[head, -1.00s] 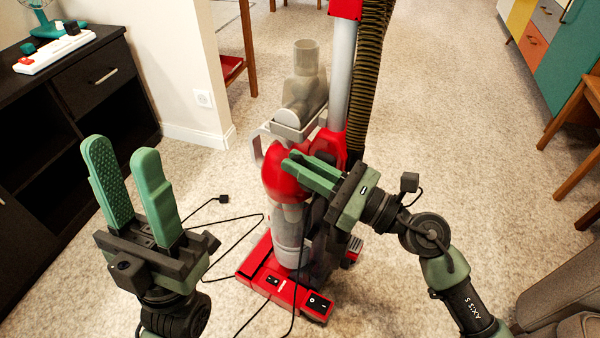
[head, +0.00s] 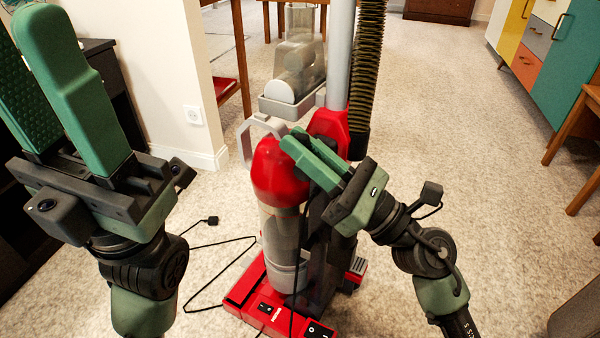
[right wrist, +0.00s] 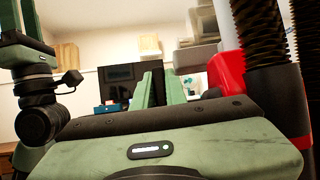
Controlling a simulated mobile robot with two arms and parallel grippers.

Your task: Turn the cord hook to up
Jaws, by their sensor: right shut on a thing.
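A red and grey upright vacuum cleaner (head: 281,178) stands on the carpet in the middle of the head view. My right gripper (head: 293,141) reaches in from the right, at the upper body beside the red dome. Its green fingers are close together, shut on the cord hook, which they hide. The fingers also show in the right wrist view (right wrist: 160,88), with the red body and black hose to their right. My left gripper (head: 22,25) is at the left of the head view, large and near the camera. Its fingers are apart and empty, away from the vacuum.
A black cord (head: 222,262) with a plug lies loosely on the carpet left of the vacuum. A ribbed hose (head: 367,65) rises behind it. A wall corner (head: 180,70) and dark cabinet (head: 105,85) stand left. The carpet at right is mostly free.

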